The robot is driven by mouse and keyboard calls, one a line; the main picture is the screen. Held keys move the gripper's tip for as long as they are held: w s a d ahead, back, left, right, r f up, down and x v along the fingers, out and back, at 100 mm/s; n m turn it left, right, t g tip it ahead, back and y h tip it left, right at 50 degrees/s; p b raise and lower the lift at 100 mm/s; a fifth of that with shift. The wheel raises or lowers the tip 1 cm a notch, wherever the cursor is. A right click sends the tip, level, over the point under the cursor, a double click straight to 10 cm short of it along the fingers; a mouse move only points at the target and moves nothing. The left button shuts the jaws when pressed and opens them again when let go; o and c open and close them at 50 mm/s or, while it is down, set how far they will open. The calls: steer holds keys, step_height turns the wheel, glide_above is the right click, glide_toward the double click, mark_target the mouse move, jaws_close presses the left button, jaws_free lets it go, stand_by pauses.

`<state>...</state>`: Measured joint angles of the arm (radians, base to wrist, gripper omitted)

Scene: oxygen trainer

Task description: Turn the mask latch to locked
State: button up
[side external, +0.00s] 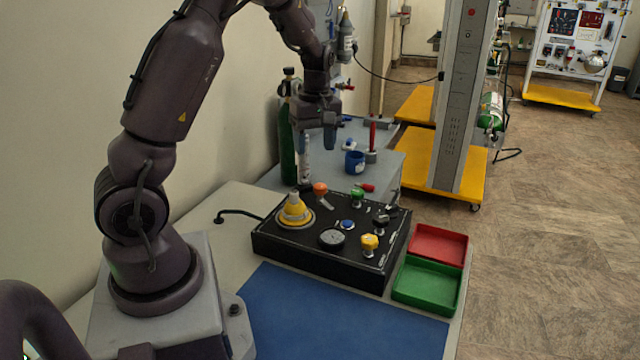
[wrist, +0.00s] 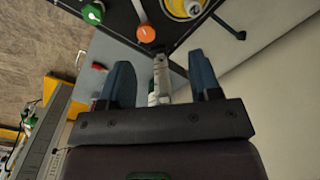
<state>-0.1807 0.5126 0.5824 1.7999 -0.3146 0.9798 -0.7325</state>
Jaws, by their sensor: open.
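The black panel (side external: 330,240) carries several controls. They include a yellow cone-shaped mask (side external: 294,208) on a round yellow base, an orange knob (side external: 320,188) with a pale lever, a green knob (side external: 357,194) and a yellow knob (side external: 369,242). No readable label shows which control is the mask latch. My gripper (side external: 316,146) is open above and behind the panel's far edge, apart from the controls. In the wrist view my gripper's blue fingers (wrist: 162,80) are spread, with a grey-white upright piece between or beyond them. The orange knob (wrist: 146,34) shows ahead of the fingertips.
A dark green cylinder (side external: 287,140) stands behind the panel near the wall. A blue cup (side external: 355,162) sits on the rear table. Red (side external: 464,247) and green trays (side external: 453,302) lie right of the panel. A blue mat (side external: 330,320) in front is clear.

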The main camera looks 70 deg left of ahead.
mark_target(320, 185)
steer(key=f+n, duration=0.1)
steer(key=f, duration=0.3)
steer(key=w+a+f+n, duration=0.1)
steer(key=f+n, duration=0.1)
steer(key=f, duration=0.2)
steer(key=w+a+f+n, duration=0.1)
steer(key=f, duration=0.3)
steer(key=shift+a+n+t, duration=0.15)
steer(key=shift+n+t, duration=0.15)
steer(key=shift+n, duration=0.1)
steer(key=c, duration=0.9)
